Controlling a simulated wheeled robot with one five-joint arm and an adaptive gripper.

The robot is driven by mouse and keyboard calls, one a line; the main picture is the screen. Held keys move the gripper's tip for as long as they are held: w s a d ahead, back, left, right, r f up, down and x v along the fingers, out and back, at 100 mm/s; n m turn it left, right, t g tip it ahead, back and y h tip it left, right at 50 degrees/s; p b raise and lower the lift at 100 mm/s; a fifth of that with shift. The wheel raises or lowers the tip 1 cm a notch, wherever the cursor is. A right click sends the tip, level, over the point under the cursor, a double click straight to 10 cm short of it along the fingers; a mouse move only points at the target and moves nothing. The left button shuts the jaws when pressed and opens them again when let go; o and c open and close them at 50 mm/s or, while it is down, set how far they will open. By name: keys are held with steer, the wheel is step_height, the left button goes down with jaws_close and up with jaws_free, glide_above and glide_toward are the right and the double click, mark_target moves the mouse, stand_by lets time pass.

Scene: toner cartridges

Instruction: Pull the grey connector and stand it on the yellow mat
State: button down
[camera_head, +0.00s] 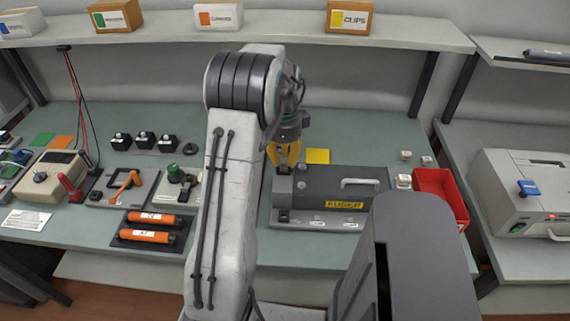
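A dark grey box (330,190) with a pale handle and a yellow label stands on the bench, right of my arm. My gripper (283,162), with yellow fingers, points down over the left end of this box. The fingers are apart, with something grey between and just below them. This may be the grey connector, but it is too small and too covered to be sure whether the fingers press on it. The yellow mat (318,156) lies flat behind the box, just right of my gripper. Nothing stands on the part of it that shows.
A red bin (440,192) stands right of the box, with small white blocks (405,181) near it. Orange cylinders (150,227) lie in a dark tray at left. Several black blocks (145,140) stand behind. A shelf with labelled boxes (349,18) runs above.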

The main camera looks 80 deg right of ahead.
mark_target(284, 160)
steer(key=shift+a+r, duration=0.15)
steer(key=shift+r, duration=0.1)
stand_by(0.7)
steer(key=shift+r+p, duration=0.7)
steer(key=shift+p, duration=0.1)
steer(key=c, duration=2)
jaws_free()
steer(key=o, duration=0.9)
steer(key=shift+r, duration=0.1)
steer(key=shift+r+p, duration=2.45)
steer(key=shift+r, duration=0.5)
